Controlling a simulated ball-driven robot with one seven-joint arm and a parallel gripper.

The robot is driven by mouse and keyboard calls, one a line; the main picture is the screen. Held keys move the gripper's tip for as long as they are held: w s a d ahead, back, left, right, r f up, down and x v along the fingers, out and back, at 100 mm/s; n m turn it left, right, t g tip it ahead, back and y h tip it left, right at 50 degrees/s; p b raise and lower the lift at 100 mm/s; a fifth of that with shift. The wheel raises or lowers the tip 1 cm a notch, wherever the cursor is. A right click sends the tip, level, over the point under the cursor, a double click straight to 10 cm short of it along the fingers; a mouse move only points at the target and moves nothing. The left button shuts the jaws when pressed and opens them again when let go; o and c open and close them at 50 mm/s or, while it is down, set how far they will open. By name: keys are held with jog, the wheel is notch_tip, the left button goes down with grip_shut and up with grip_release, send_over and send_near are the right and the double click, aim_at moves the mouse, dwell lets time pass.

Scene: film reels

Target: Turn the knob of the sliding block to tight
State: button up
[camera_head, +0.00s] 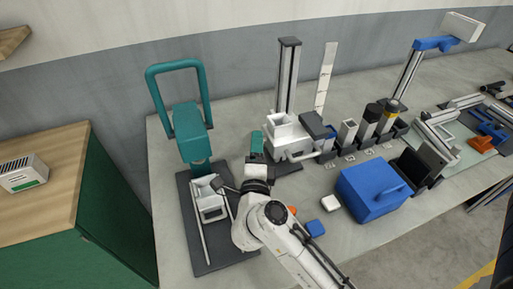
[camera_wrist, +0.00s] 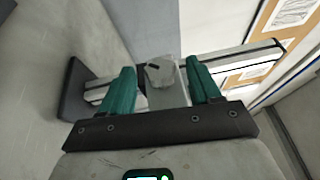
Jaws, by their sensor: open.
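The sliding block (camera_head: 288,136) is a pale block low on an upright post (camera_head: 288,75) in the head view. Its knob (camera_wrist: 161,71) is a light grey round piece with a short dark mark on its face, in the middle of the wrist view. My gripper (camera_wrist: 160,82) is open, with one teal finger on each side of the knob in that picture. A gap shows between the knob and each finger; I cannot tell the depth between them. In the head view my gripper (camera_head: 257,142) is just left of the block. The knob cannot be made out there.
A teal-handled press (camera_head: 192,135) stands on a dark plate left of my arm. A blue box (camera_head: 372,190), a small white block (camera_head: 330,203) and a small blue block (camera_head: 315,228) are to the right. Several grey holders (camera_head: 346,134) line up right of the sliding block.

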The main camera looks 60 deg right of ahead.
jog(key=c, duration=1)
jog(key=m+h+b, duration=0.1)
jog(key=b, duration=0.4)
jog(key=f+m+t+h+b, duration=0.1)
jog(key=h+b, duration=0.1)
jog(key=b, duration=0.3)
jog(key=shift+w+f+h, duration=0.1)
jog(key=shift+h, duration=0.2)
jog(key=shift+c, duration=0.2)
jog(key=o, duration=1)
jog(key=shift+r, duration=0.2)
jog(key=shift+o, duration=0.2)
